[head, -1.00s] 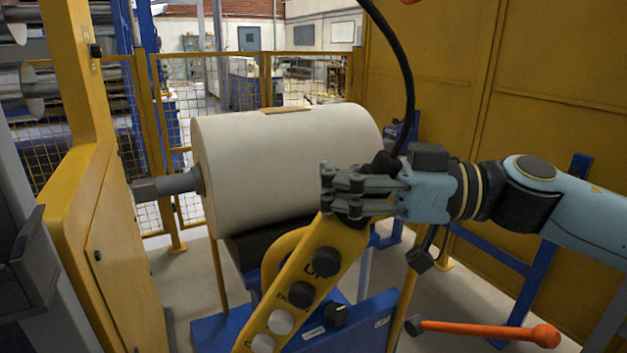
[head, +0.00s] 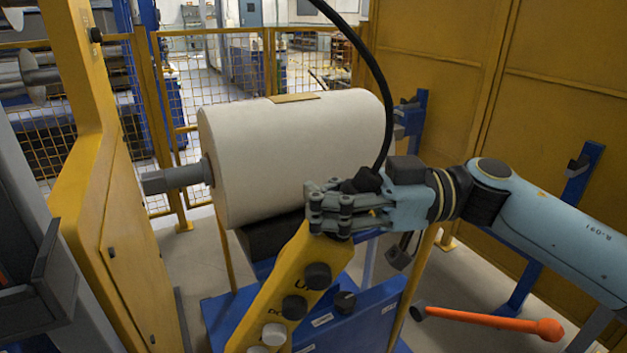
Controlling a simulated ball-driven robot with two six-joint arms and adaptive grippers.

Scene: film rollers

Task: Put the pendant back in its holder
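The pendant (head: 283,290) is a long yellow control box with black and white push buttons, lying tilted with its lower end toward the bottom of the head view. My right gripper (head: 325,208) is closed around its upper end, so that end is partly hidden. A black cable rises from the pendant's top in an arc past the gripper. The pendant is held up in front of the white roll. I cannot tell for sure which fixture is the holder; a small grey bracket (head: 578,165) sits on a blue post at the right. My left gripper is not in view.
A large white roll (head: 295,160) on a grey shaft (head: 178,178) stands behind the pendant. A blue machine base (head: 370,318) is below. A yellow cabinet (head: 135,265) and dark grey fixture (head: 40,285) flank the left. An orange-handled tool (head: 490,320) is at lower right.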

